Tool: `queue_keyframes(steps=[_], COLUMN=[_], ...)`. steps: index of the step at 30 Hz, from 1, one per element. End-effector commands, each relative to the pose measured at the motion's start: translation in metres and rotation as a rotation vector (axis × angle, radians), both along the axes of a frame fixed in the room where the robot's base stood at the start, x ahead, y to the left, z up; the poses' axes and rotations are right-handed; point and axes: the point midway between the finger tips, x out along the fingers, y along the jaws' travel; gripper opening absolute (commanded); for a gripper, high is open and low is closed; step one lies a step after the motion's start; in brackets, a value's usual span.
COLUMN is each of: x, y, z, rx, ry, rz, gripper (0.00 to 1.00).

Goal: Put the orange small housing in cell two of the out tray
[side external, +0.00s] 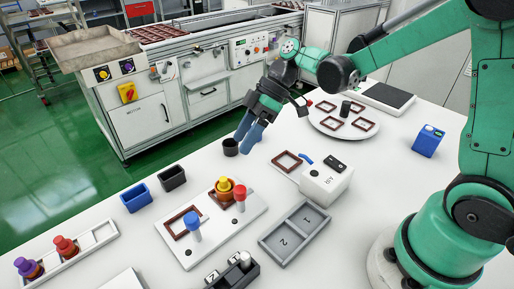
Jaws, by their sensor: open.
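The grey out tray (267,241) lies on the white table, with cell two nearer the camera and cell one behind it. Both cells look empty. I cannot pick out a plainly orange small housing; the orange-yellow piece (224,190) on the white fixture plate is too small to identify. My gripper (249,134) hangs with its blue fingers pointing down, above the table's far edge, up and left of the tray. It is open and nothing shows between its fingers.
The fixture plate (212,237) carries blue- and red-capped pieces. A white AIR box (326,186) stands behind the tray. Blue (135,198) and black (172,177) bins are at left, a rack (85,252) farther left. A round plate (344,119) holds brown frames. Bare table lies right of the tray.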

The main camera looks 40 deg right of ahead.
Motion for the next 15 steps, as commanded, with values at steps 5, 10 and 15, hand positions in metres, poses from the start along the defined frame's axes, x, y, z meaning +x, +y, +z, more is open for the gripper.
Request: queue_keyframes(steps=[5,10,15], x=[0.013,0.012,0.008], y=[0.003,0.002,0.002], z=[-0.028,-0.049,-0.059], rx=[0.208,0.366,0.439], ry=[-0.133,-0.278,-0.357], rz=[0.303,0.507,0.593], gripper=[0.68,0.68,0.68])
